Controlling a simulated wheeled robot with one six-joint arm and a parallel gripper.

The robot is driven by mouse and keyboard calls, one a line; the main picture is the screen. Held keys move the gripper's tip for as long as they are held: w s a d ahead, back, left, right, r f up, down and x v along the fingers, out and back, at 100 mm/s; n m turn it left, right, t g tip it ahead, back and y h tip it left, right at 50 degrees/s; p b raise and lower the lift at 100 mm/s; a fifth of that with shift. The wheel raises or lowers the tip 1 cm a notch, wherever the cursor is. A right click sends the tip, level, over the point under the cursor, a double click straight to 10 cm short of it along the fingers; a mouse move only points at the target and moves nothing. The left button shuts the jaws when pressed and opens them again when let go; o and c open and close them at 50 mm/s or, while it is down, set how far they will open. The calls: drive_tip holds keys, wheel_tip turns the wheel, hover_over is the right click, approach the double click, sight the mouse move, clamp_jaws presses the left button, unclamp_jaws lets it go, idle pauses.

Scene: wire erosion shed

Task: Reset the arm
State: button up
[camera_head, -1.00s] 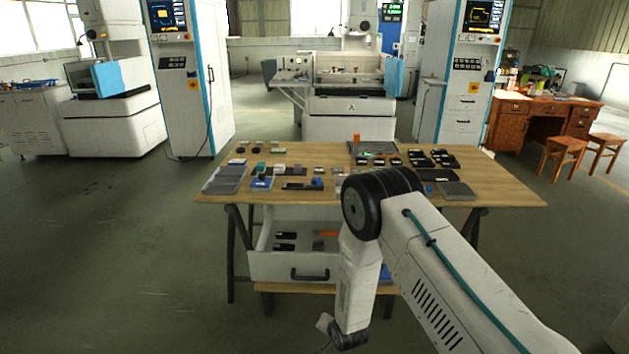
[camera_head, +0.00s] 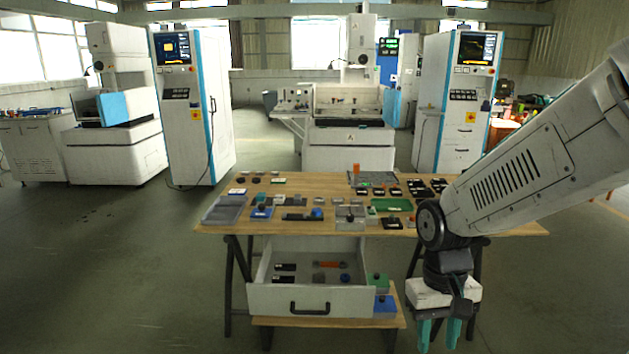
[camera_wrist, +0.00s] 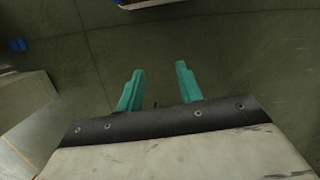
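My gripper (camera_head: 438,333) hangs from my raised, bent arm at the right of the head view, in front of the table's right part. Its two teal fingers point down and stand apart with nothing between them. In the wrist view my gripper (camera_wrist: 158,88) also shows open and empty above the dark green floor. My arm hides part of the table's right end and most of the wooden desk behind.
The wooden table (camera_head: 218,228) carries many small parts, trays and a green plate (camera_head: 392,204). An open white drawer (camera_head: 310,300) below holds several items. Blue and green boxes sit on the lower shelf (camera_head: 290,322). Machine cabinets stand behind. Floor at left is clear.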

drive_tip(key=s+d+r+m+t, duration=0.1)
drive_tip(key=s+d+r+t, duration=0.2)
drive_tip(key=s+r, duration=1)
drive_tip(key=shift+s+d+t, duration=0.3)
drive_tip(key=shift+s+d, duration=0.15)
drive_tip(key=shift+d, duration=0.8)
